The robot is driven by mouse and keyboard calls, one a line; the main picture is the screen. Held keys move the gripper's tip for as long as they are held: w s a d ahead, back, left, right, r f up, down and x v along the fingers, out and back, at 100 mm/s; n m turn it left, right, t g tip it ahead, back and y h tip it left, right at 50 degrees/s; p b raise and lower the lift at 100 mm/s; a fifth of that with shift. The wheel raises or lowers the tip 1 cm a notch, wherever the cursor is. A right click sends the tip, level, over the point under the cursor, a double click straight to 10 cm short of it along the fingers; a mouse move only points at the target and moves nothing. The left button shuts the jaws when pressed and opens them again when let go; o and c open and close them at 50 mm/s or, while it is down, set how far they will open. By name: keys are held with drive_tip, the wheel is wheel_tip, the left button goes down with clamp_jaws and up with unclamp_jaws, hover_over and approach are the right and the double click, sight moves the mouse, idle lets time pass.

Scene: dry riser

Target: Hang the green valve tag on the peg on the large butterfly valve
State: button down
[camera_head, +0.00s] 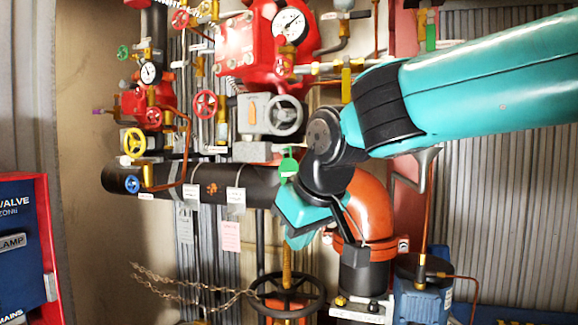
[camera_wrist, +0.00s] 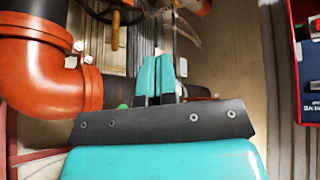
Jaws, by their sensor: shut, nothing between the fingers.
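A green tag (camera_head: 288,166) with a pale label shows in the head view, just below the grey butterfly valve with a round handwheel (camera_head: 284,115) and beside my arm's wrist joint. I cannot make out a peg there, or whether the tag hangs on one. In the wrist view my gripper (camera_wrist: 157,60) has its two teal fingers together, with nothing between them. A small green patch (camera_wrist: 122,106) shows behind its left side; I cannot tell if it is the tag. In the head view the fingertips are not clear; the gripper is near the black pipe, below the tag.
An orange elbow pipe (camera_head: 370,210) is close beside my gripper and also fills the left of the wrist view (camera_wrist: 45,65). A black handwheel (camera_head: 287,296) and a chain (camera_head: 190,291) are below. Red valves (camera_head: 250,45) crowd above. A blue-red cabinet (camera_head: 25,250) is at left.

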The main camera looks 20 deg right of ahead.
drive_tip(key=w+r+m+t+h+b, duration=0.2)
drive_tip(key=w+r+t+b, duration=0.1)
drive_tip(key=w+r, duration=0.35)
drive_tip(key=m+t+h+b, duration=0.2)
drive_tip(key=m+h, duration=0.1)
drive_tip(key=m, duration=0.2)
approach(288, 172)
drive_tip(key=shift+b+x, duration=1.15)
drive_tip(key=shift+x, duration=2.3)
drive_tip(key=shift+w+f, duration=0.1)
drive_tip(key=shift+f, duration=0.05)
drive_tip(key=shift+s+a, duration=0.35)
drive_tip(key=shift+s, duration=0.15)
idle(0.6)
